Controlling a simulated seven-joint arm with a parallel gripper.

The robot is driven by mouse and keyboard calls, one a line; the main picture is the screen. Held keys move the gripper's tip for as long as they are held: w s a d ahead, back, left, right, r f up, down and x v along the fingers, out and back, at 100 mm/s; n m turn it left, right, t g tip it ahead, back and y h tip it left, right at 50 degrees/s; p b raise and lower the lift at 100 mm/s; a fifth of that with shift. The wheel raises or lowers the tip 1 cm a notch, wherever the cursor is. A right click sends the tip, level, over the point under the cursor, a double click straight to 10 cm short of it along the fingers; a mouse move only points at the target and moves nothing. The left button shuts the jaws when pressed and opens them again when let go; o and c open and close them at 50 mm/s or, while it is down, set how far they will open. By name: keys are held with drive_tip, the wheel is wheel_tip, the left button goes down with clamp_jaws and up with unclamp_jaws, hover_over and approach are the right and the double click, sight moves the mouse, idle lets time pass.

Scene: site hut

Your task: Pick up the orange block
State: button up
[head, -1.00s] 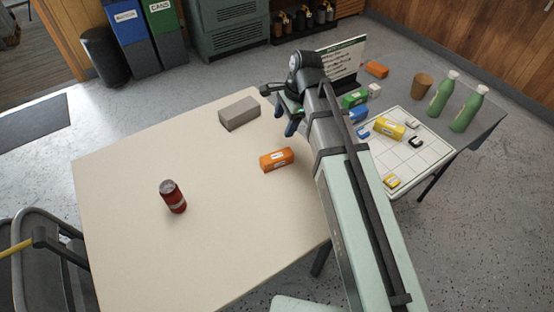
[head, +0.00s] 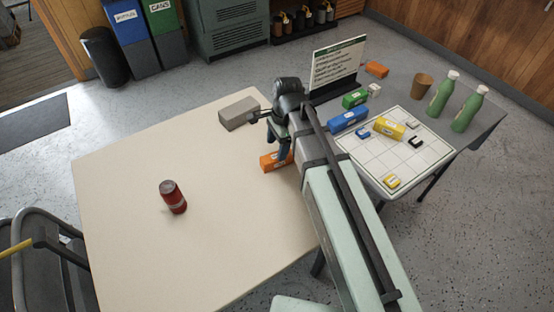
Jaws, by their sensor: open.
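The orange block (head: 271,163) lies on the cream table (head: 130,185), near its right side. Its right part is hidden behind my gripper and arm. My gripper (head: 280,152) is open, with its fingers pointing down at the block's right part. I cannot tell whether the fingers are beside the block or still above it. A second orange block (head: 376,69) lies far off on the grey table at the back right.
A grey block (head: 239,113) lies just behind my gripper. A white grid board (head: 385,150) with several coloured blocks, a sign (head: 338,64), a brown cup (head: 422,86) and green bottles (head: 467,110) are on the grey table.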

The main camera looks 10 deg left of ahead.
drive_tip(key=shift+s+f, duration=0.1)
drive_tip(key=shift+f, duration=2.75)
drive_tip(key=c, duration=1.1)
drive_tip(key=shift+r, duration=0.1)
